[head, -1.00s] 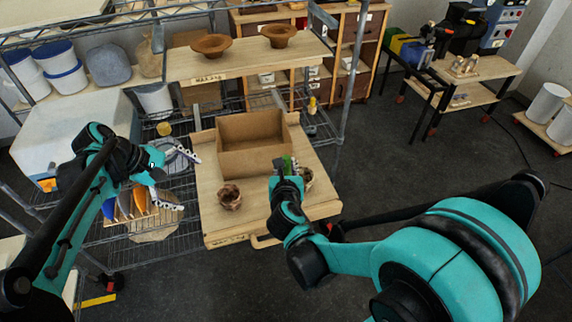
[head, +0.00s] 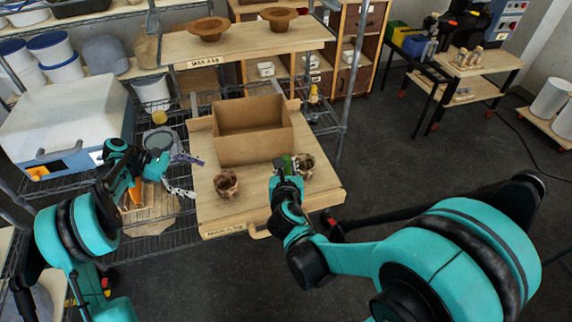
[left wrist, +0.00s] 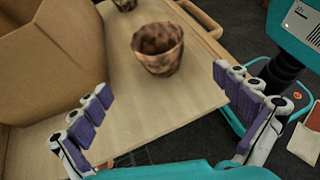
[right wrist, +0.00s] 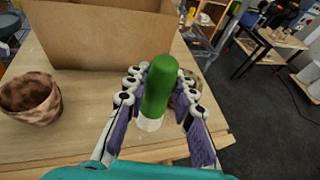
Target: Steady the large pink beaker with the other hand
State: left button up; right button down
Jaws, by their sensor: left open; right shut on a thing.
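A mottled pinkish-brown cup (head: 226,184), the nearest match to a pink beaker, stands upright on the wooden board (head: 325,190). It also shows in the left wrist view (left wrist: 158,52) and at the left of the right wrist view (right wrist: 30,98). My left gripper (head: 194,175) is open and empty at the board's left edge, apart from the cup. In the left wrist view the cup lies beyond and between the spread fingers (left wrist: 163,88). My right gripper (head: 285,170) is shut on a green cylinder with a white end (right wrist: 158,88). A second mottled cup (head: 304,166) is partly hidden behind that gripper.
An open cardboard box (head: 253,145) stands at the back of the board, behind both cups. A wire rack with a wooden shelf (head: 250,42) rises behind. A white box-shaped machine (head: 65,125) is at the left. The board's front strip is clear.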

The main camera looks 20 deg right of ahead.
aim_at(216, 183)
pick_arm(q)
jog(key=b+x, duration=0.2)
jog(key=x, duration=0.7)
jog(key=shift+r+b, duration=0.1)
jog(key=shift+b, duration=0.3)
pick_arm(e)
notch_tip(216, 183, down, 3)
pick_arm(q)
jog(key=c, duration=1.6)
jog(key=shift+c, duration=0.8)
